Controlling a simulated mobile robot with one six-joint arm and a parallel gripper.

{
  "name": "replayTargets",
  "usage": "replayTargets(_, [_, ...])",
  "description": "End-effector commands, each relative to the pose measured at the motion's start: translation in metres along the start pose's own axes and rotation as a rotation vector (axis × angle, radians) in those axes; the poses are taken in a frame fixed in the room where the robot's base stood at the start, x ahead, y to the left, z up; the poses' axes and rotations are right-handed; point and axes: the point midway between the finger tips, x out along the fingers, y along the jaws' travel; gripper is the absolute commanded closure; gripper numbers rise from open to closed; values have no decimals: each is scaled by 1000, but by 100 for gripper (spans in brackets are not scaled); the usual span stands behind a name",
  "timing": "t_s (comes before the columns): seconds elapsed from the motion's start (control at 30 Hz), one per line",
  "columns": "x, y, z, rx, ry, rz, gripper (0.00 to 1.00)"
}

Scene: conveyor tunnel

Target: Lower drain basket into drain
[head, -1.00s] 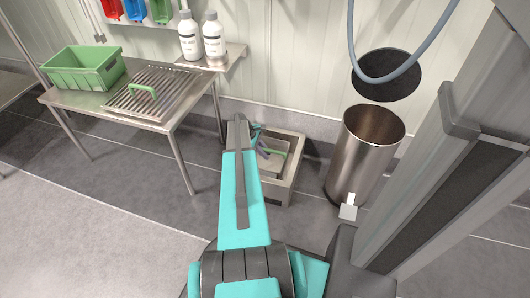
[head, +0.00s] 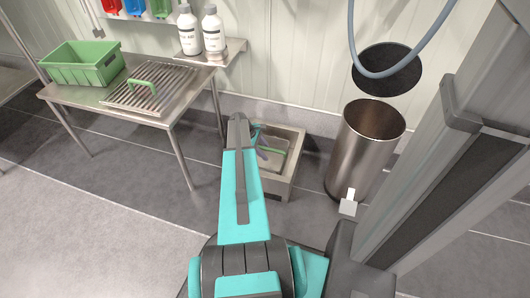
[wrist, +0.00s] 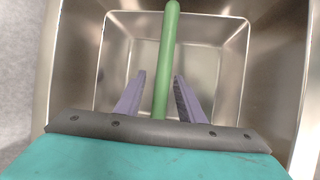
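The drain (head: 278,188) is a square, raised-walled pit at the wall in the head view; its metal side also shows in the wrist view (wrist: 285,60). The drain basket (head: 268,159) is down inside it, a square metal box with a green bar handle. In the wrist view the basket (wrist: 225,75) looks roughly square to the drain walls. My gripper (wrist: 160,76) is over the basket, its two purple fingers on either side of the green handle (wrist: 167,55). A gap shows left of the handle; the right finger is close to it. My arm hides part of the drain in the head view.
A steel table (head: 60,97) at left holds a green crate (head: 82,68) and a slotted grate (head: 150,95) with a green handle. A tall steel bin (head: 362,150) stands right of the drain. White bottles (head: 213,30) stand on a shelf. The front floor is clear.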

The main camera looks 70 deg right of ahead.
Motion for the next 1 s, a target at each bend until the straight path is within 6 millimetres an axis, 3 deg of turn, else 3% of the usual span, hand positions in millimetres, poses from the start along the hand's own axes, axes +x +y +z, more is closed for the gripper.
replayTargets(0.27, [-3, 0, 0, 0, 0, -1, 65])
replayTargets(0.47, [-18, 0, 1, -1, 1, 0, 65])
replayTargets(1.0, [-103, 0, 1, -1, 1, 2, 65])
